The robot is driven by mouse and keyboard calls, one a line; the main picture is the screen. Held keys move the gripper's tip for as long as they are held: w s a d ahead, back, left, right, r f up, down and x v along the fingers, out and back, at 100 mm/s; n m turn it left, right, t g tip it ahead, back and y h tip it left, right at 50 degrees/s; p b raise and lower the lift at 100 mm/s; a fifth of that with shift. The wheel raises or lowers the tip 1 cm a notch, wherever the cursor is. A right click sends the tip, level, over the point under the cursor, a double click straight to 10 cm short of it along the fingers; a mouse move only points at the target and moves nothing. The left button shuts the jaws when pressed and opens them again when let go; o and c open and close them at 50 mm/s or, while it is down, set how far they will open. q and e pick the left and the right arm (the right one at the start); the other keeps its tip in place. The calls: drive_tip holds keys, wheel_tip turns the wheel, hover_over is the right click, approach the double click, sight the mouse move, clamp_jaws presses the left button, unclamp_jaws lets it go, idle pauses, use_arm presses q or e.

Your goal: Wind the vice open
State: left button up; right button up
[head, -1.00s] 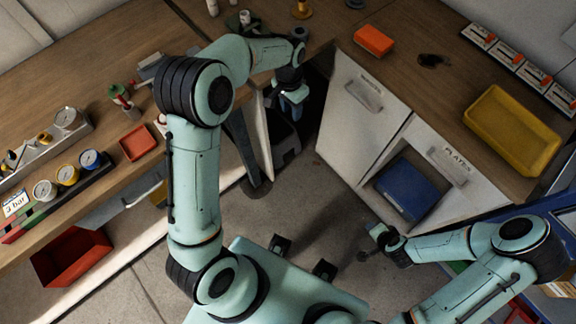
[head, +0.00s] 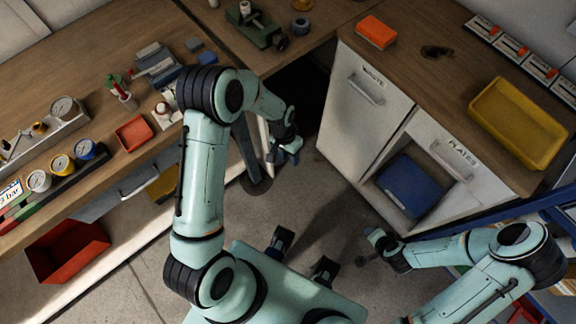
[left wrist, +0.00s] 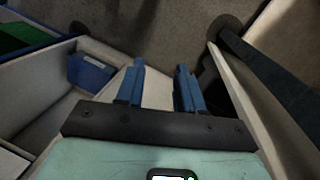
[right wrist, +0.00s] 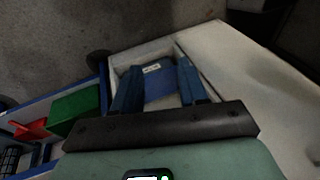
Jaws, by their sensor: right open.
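A small green device (head: 252,27) with a white cylinder on top and a dark round knob (head: 281,42) beside it stands on the far bench in the head view. A grey blocky fixture (head: 155,62) sits on the left bench. I cannot tell for sure which of them is the vice. My left gripper (head: 284,154) is open and empty, hanging below bench height in the gap between bench and cabinet. Its two blue fingers are apart in the left wrist view (left wrist: 161,85). My right gripper (head: 370,246) is open and empty, low in front of the cabinet, away from both devices.
The left bench carries gauges (head: 62,165), a red tray (head: 134,133) and small bottles. The right cabinet (head: 362,98) carries an orange box (head: 376,32) and a yellow tray (head: 519,122).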

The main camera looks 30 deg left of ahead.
use_arm(q)
drive_tip(key=shift+s+d+f, duration=0.2)
drive_tip(key=shift+s+f, duration=0.4)
drive_tip(key=shift+f, duration=0.15)
drive_tip(key=shift+s+d+f, duration=0.2)
drive_tip(key=shift+s+f, duration=0.4)
drive_tip(key=shift+f, duration=0.15)
